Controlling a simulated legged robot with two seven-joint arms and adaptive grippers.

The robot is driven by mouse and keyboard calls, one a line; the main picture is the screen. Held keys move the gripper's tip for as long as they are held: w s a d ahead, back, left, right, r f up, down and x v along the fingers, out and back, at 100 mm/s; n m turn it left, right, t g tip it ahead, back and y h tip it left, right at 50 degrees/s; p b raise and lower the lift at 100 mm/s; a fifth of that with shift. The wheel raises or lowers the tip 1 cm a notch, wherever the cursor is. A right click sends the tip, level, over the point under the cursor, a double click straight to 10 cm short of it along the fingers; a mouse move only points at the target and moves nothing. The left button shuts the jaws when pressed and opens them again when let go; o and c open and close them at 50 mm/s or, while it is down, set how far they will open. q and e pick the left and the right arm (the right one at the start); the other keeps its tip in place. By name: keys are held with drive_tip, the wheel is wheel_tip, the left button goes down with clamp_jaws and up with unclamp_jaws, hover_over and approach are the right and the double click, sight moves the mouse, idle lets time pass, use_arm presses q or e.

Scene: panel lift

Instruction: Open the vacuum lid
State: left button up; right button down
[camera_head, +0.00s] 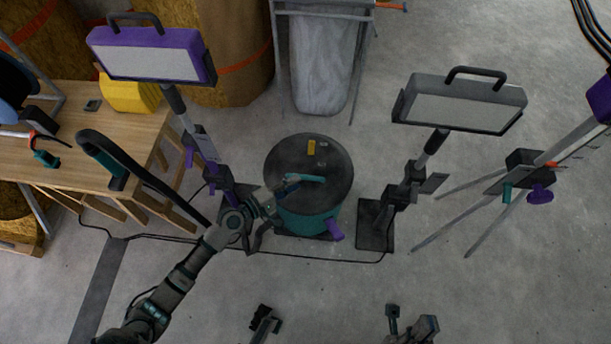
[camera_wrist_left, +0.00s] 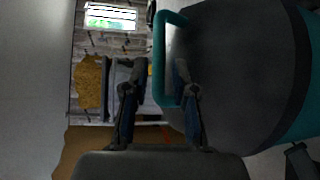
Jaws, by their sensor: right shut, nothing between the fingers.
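The vacuum (camera_head: 310,218) stands on the floor in the middle of the head view, upright, with a teal body and a round dark lid (camera_head: 325,155). The lid sits flat on the body. A teal handle (camera_head: 308,178) is on the lid; the handle also shows as a loop in the left wrist view (camera_wrist_left: 159,60). My left gripper (camera_head: 287,186) is at the handle's left end. In the left wrist view its fingers (camera_wrist_left: 156,88) are apart, with one bar of the handle between them; contact cannot be told.
Two lamps on stands, one purple (camera_head: 150,55) and one grey (camera_head: 462,100), flank the vacuum. A wooden table (camera_head: 60,155) is at the left. A black cable (camera_head: 330,259) crosses the floor in front.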

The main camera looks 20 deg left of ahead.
sight(305, 178)
use_arm(q)
drive_tip(key=x, duration=0.5)
drive_tip(key=shift+f+b, duration=0.1)
drive_tip(key=shift+b, duration=0.2)
clamp_jaws()
